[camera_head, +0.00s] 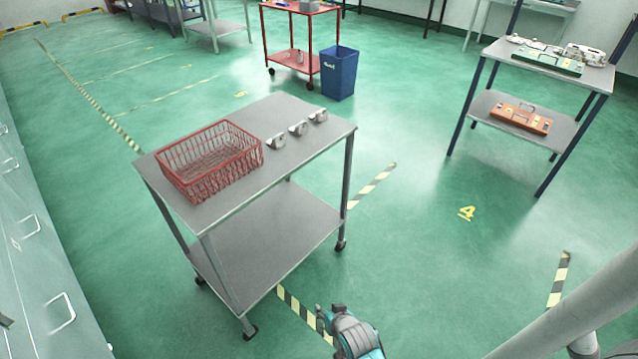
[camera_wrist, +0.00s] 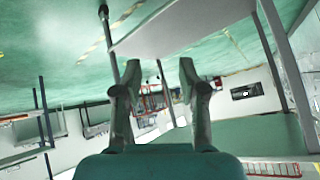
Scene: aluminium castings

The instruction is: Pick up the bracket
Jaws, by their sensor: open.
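Several small grey metal castings stand in a row on the top of a grey cart (camera_head: 285,165), right of a red wire basket: a near one (camera_head: 276,141), a middle one (camera_head: 298,128) and a far one (camera_head: 318,116). They look alike at this size, and I cannot tell which is the bracket. My gripper (camera_head: 324,314) is at the bottom of the head view, in front of the cart and apart from the castings. In the wrist view my gripper (camera_wrist: 160,78) has its two fingers spread with nothing between them. No casting can be made out in the wrist view.
The red wire basket (camera_head: 217,172) fills the left part of the cart top and looks empty. A blue bin (camera_head: 339,74) and a red cart (camera_head: 292,58) stand behind. A shelf table (camera_head: 525,113) with cases stands at right. Green floor around the cart is clear.

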